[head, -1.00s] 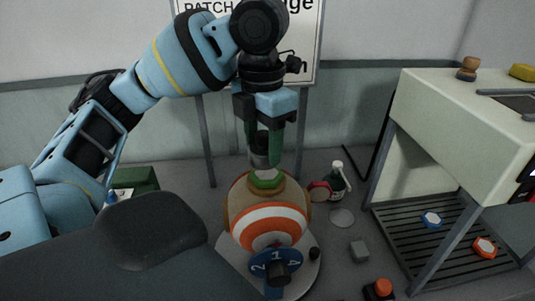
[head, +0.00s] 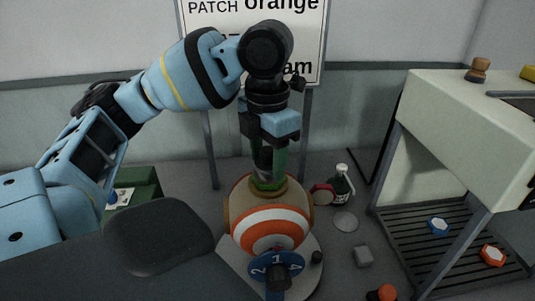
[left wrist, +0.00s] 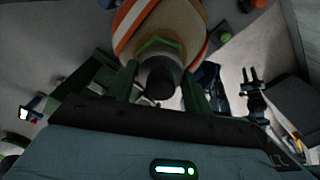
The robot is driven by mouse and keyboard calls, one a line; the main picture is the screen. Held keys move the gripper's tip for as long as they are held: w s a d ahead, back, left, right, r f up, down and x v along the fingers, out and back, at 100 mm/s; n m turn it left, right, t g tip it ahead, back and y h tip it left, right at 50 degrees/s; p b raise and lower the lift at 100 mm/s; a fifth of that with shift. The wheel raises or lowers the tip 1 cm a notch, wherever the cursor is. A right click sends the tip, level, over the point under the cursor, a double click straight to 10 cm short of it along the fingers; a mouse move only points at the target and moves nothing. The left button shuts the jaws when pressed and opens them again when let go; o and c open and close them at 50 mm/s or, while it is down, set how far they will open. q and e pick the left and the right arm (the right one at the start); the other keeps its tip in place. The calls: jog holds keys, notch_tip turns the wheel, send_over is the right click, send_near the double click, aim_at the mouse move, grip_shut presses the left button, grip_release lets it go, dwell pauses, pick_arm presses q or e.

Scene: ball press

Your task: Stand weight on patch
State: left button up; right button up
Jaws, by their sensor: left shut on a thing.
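My left gripper (head: 270,158) is shut on a dark cylindrical weight (head: 263,160), upright between its green fingers. It is right over the ball (head: 270,222), which is tan with orange and white bands. The green patch (head: 268,186) lies on top of the ball. The weight's lower end is at or just above the patch; I cannot tell whether they touch. In the left wrist view the weight (left wrist: 160,78) sits between the fingers, with the green rim of the patch (left wrist: 160,46) showing beside it. My right gripper is not in view.
A blue numbered dial (head: 276,264) is on the front of the ball's stand. A dark bottle (head: 341,186) and a grey block (head: 363,256) are to the right. A pale bench (head: 450,120) stands further right. A sign board (head: 310,45) stands behind.

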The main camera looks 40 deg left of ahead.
aim_at(268, 150)
pick_arm(q)
jog(key=o, duration=1.4)
jog(key=shift+c, duration=0.2)
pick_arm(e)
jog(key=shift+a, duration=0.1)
pick_arm(q)
jog(key=shift+r, duration=0.25)
notch_tip(268, 150, up, 10)
jog(key=p, duration=0.3)
jog(key=shift+s+r, duration=0.1)
jog(key=shift+r, duration=0.8)
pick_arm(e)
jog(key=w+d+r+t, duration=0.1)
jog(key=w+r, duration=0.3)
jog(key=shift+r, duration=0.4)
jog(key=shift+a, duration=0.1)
